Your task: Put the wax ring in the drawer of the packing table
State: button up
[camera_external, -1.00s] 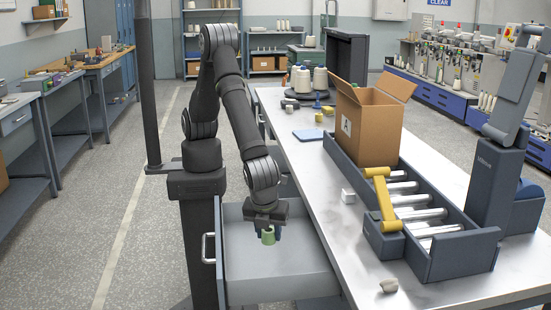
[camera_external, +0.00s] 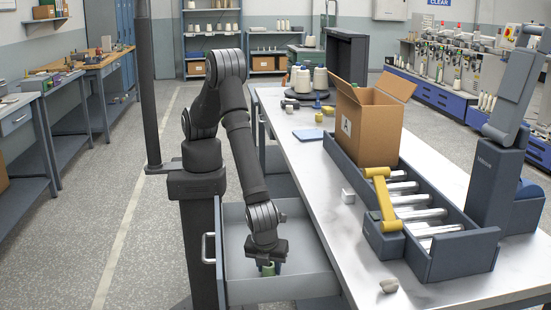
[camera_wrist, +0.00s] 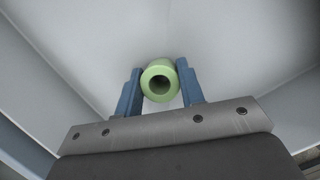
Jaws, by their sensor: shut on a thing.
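The wax ring (camera_external: 267,269) is a small green ring with a dark hole. It also shows in the wrist view (camera_wrist: 158,80), between two blue fingers. My gripper (camera_external: 266,267) is shut on it and points down inside the open drawer (camera_external: 235,248) of the packing table. In the wrist view my gripper (camera_wrist: 160,88) has one finger on each side of the ring, and the pale drawer surfaces lie behind it. I cannot tell whether the ring touches the drawer floor.
The packing table (camera_external: 340,240) stands right of the drawer. The drawer's visible floor is otherwise clear.

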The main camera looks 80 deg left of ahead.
jog(key=shift+f, duration=0.1)
jog(key=o, duration=1)
jog(key=shift+c, duration=0.2)
jog(key=v, duration=1.2)
jog(key=shift+s, duration=0.1)
jog(key=x, duration=1.2)
jog(key=shift+r, duration=1.85)
jog(key=shift+f, duration=0.1)
